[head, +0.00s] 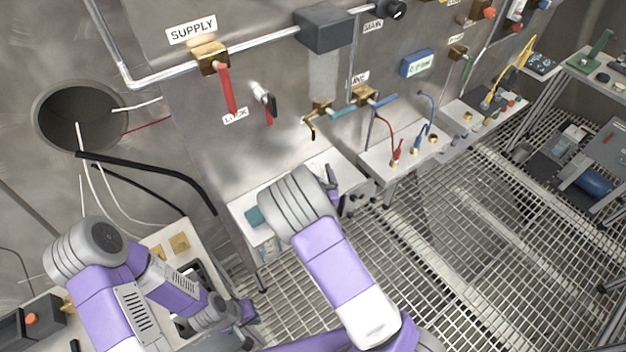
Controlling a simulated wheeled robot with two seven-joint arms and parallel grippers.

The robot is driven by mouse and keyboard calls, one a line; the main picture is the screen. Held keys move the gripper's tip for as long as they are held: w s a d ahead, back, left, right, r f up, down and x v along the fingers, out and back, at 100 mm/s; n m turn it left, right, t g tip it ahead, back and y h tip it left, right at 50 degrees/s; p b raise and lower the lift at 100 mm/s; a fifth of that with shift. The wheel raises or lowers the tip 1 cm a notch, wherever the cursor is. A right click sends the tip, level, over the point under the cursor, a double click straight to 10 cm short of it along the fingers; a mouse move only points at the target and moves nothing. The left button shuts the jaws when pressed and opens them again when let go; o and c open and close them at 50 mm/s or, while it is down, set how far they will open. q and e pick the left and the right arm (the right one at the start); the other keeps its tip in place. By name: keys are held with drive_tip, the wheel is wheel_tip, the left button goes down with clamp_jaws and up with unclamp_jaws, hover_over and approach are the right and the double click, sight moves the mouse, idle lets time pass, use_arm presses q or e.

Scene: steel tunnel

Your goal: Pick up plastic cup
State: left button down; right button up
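I cannot make out a plastic cup for certain. A small teal object (254,216) lies on the light shelf (240,208) below the wall, partly hidden by my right arm's wrist; its shape cannot be told. My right gripper (331,181) is mostly hidden behind that wrist, over the shelf; only a dark part shows, so its opening and any contents are hidden. My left gripper (243,313) is low in the view, beside the bench at left and above the grating. Its fingers are small and dark, and their opening is unclear.
A steel wall carries a red-handled supply valve (226,88), pipes and taps. A round opening (80,115) with loose cables is at left. A bench (172,240) is behind my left arm. The grating floor (450,240) is clear at centre right.

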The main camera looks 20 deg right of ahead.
drive_tip(key=c, duration=1)
drive_tip(key=shift+r, duration=0.1)
